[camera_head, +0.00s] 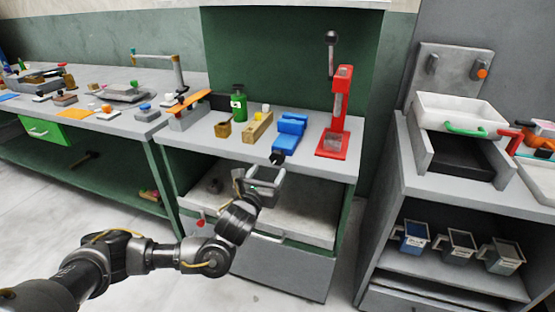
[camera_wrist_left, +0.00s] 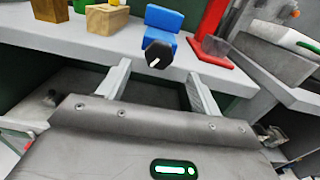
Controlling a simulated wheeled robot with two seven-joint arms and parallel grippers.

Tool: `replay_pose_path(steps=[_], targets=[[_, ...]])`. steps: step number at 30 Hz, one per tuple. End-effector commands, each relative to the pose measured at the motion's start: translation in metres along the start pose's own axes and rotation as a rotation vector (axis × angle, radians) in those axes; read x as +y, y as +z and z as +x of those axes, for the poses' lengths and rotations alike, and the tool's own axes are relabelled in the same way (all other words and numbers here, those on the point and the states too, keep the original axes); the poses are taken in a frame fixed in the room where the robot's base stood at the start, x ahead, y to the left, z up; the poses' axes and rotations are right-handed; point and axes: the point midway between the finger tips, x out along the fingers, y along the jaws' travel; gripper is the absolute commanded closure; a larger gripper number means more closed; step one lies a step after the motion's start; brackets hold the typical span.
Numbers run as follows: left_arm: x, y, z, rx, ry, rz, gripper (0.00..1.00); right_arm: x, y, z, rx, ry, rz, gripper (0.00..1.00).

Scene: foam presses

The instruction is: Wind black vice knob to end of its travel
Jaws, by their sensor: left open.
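The blue vice (camera_head: 289,133) sits on the grey bench near its front edge. Its black knob (camera_head: 277,158) faces out over the front edge. In the left wrist view the knob (camera_wrist_left: 158,54) is a dark faceted disc with a white mark, in front of the blue vice body (camera_wrist_left: 163,18). My left gripper (camera_head: 265,172) is open and empty, just in front of and below the bench edge. In the left wrist view its two fingers (camera_wrist_left: 157,82) point toward the bench, one each side of the knob's line, apart from it. My right gripper is not in view.
A red press (camera_head: 337,120) stands right of the vice. A wooden block (camera_head: 257,127) and a green bottle (camera_head: 238,104) stand to its left. A drawer or shelf (camera_head: 305,222) lies below the bench. Open floor separates the right-hand counter (camera_head: 450,190).

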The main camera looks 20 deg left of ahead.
Motion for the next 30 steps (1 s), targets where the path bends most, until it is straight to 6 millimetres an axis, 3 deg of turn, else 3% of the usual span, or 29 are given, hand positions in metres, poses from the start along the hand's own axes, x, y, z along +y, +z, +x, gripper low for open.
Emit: replay_pose_path(steps=[6, 13, 26, 30], targets=[[0.001, 0.001, 0.043, -0.003, 0.004, 0.003, 0.35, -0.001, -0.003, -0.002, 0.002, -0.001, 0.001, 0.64], [0.001, 0.001, 0.076, -0.001, 0.004, 0.000, 0.35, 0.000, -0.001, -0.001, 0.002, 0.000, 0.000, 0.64], [0.001, -0.001, 0.088, 0.001, 0.002, -0.001, 0.35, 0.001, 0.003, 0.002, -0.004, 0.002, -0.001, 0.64], [0.001, -0.001, 0.088, 0.001, 0.002, -0.001, 0.50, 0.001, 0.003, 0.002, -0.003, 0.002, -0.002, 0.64]])
